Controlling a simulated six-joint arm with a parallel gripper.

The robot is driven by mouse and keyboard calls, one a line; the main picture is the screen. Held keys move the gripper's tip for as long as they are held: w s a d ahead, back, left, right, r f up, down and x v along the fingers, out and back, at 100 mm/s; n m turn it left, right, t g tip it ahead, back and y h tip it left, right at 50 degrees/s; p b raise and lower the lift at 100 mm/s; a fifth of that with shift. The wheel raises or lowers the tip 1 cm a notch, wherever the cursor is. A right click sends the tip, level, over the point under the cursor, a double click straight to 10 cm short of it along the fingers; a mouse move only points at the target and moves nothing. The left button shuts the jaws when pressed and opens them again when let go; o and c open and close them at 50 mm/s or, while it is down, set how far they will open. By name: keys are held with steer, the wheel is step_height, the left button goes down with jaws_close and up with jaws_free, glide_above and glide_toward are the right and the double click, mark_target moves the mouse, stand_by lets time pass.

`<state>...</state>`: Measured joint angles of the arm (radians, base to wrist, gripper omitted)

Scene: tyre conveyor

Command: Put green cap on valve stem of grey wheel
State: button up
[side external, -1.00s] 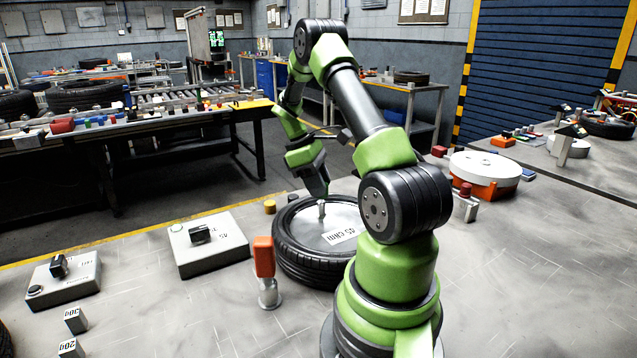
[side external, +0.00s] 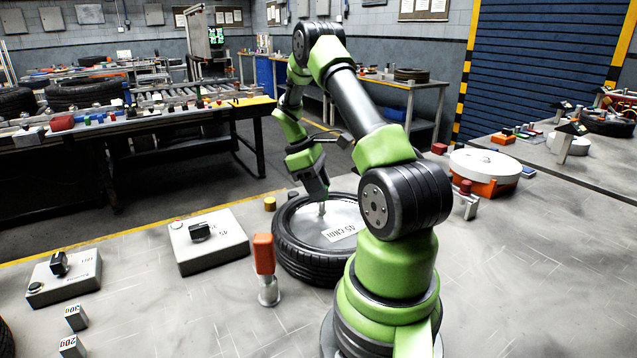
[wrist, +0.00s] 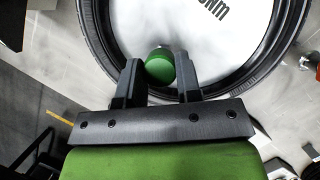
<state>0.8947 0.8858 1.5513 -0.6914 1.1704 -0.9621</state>
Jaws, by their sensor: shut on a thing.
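The grey wheel (side external: 347,212) lies flat on the table as a pale disc inside a black tyre (side external: 300,262), with printed text on it. My gripper (side external: 322,198) is over the disc's far left part, pointing down. In the wrist view its two dark fingers (wrist: 157,68) are shut on the green cap (wrist: 159,67), which is round and sits between their tips. A small pale upright piece, perhaps the valve stem (side external: 322,209), shows just below my gripper in the side view. The cap hides what is under it, so I cannot tell whether it touches the stem.
An orange-topped post (side external: 264,255) stands in front of the tyre. A yellow cylinder (side external: 270,204) stands behind it at left. Two grey boxes with black knobs, one nearer (side external: 207,242) and one farther left (side external: 65,277), lie left. An orange-and-white round unit (side external: 485,172) stands right.

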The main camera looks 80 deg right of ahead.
steer(key=shift+f, duration=1.05)
steer(key=o, duration=1)
steer(key=v, duration=1)
steer(key=w+a+r+t+h, duration=0.1)
steer(key=w+a+r+t, duration=0.25)
steer(key=a+r, duration=0.4)
steer(key=s+a+r+m+t+y, duration=0.1)
steer(key=s+a+r+t, duration=0.1)
steer(key=a, duration=0.6)
steer(key=s+a+r+m+t+y, duration=0.1)
steer(key=s+a+r+t, duration=0.1)
steer(key=a, duration=0.5)
steer(key=s+a+r+m+t+y, duration=0.1)
steer(key=s+a+t, duration=0.3)
steer(key=a, duration=0.4)
steer(key=shift+s+a+r+m, duration=0.35)
steer(key=shift+s+r+m, duration=0.15)
steer(key=shift+s+r, duration=0.15)
